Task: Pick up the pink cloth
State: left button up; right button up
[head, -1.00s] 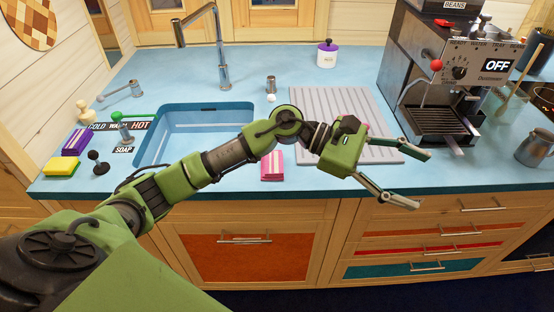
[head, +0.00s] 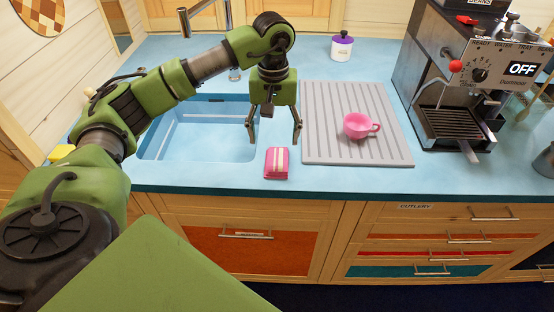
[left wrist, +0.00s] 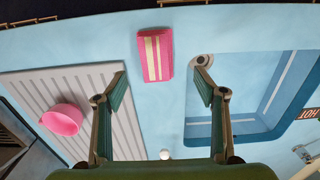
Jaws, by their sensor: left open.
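The pink cloth (head: 277,163) is a small folded block with pale stripes. It lies on the blue counter near the front edge, between the sink and the grey draining mat. My left gripper (head: 272,140) is open and empty, pointing down above the counter, just behind the cloth. In the left wrist view the cloth (left wrist: 156,55) lies ahead of the open fingers (left wrist: 160,78), in line with the gap between them and apart from them. My right gripper is not in view.
A pink cup (head: 358,125) stands on the draining mat (head: 320,148) to the right. The blue sink (head: 195,140) is to the left. A coffee machine (head: 450,80) stands further right. A white jar with a purple lid (head: 342,47) is at the back.

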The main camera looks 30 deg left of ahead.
aim_at(276, 159)
pick_arm(q)
notch_tip(276, 159, down, 3)
jog(key=shift+f, duration=0.15)
jog(key=shift+w+d+f+p, duration=0.1)
jog(key=shift+d+f+p, duration=0.05)
jog(key=shift+f+p, duration=0.5)
jog(key=f, duration=0.1)
jog(key=f+p, duration=0.1)
jog(key=f, duration=0.1)
jog(key=shift+w+f+p, duration=0.2)
jog(key=shift+f+p, duration=0.05)
jog(key=shift+p, duration=0.05)
jog(key=shift+f, duration=0.3)
jog(key=c, duration=0.8)
